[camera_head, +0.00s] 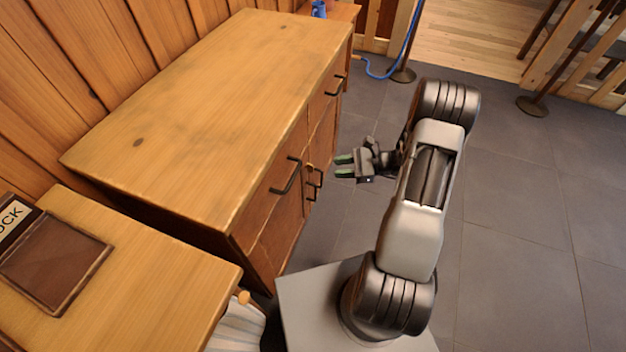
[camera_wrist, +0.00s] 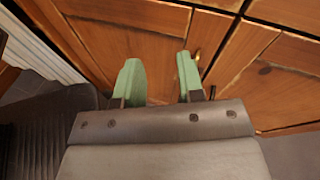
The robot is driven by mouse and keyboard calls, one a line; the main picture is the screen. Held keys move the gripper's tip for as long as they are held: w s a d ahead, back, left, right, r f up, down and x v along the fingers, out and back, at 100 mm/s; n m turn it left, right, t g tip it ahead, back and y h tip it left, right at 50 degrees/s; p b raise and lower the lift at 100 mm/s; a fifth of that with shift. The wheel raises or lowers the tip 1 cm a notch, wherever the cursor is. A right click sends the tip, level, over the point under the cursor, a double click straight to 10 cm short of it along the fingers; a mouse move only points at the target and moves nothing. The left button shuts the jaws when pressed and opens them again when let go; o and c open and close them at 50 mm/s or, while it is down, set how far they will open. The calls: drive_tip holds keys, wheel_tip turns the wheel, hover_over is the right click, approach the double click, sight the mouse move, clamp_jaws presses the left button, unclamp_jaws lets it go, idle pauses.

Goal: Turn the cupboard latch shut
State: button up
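The wooden cupboard (camera_head: 215,105) stands left of my arm, its drawers and doors facing me. A small brass-coloured piece, which looks like the latch (camera_head: 309,168), sits by the upper edge of the doors, near the black door handles (camera_head: 316,185). It shows in the wrist view (camera_wrist: 197,55) just right of my right fingertip; its turn is too small to tell. My gripper (camera_head: 344,167) has green fingertips pointing at the cupboard front. The fingers are apart and empty, a short way off the front. The wrist view shows my gripper (camera_wrist: 158,63) before the door panels (camera_wrist: 125,45).
Black drawer handles (camera_head: 286,177) stick out from the cupboard front. A wooden counter (camera_head: 130,285) with a dark sign board (camera_head: 50,262) stands at the near left. A post (camera_head: 403,74) with a blue rope stands behind.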

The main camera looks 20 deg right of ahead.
sight(313, 170)
drive_tip(key=w+d+f+m+t+b, duration=0.1)
drive_tip(key=d+f+m+t+b, duration=0.25)
drive_tip(key=f+m+t, duration=0.45)
drive_tip(key=w+a+f, duration=0.1)
drive_tip(key=w+a, duration=0.1)
drive_tip(key=a, duration=0.1)
drive_tip(key=w+a+n+g+b, duration=0.1)
drive_tip(key=w+a, duration=0.2)
drive_tip(key=w+a+f+n+g, duration=0.1)
drive_tip(key=w+a, duration=0.2)
drive_tip(key=a, duration=0.1)
drive_tip(key=shift+f, duration=0.3)
clamp_jaws()
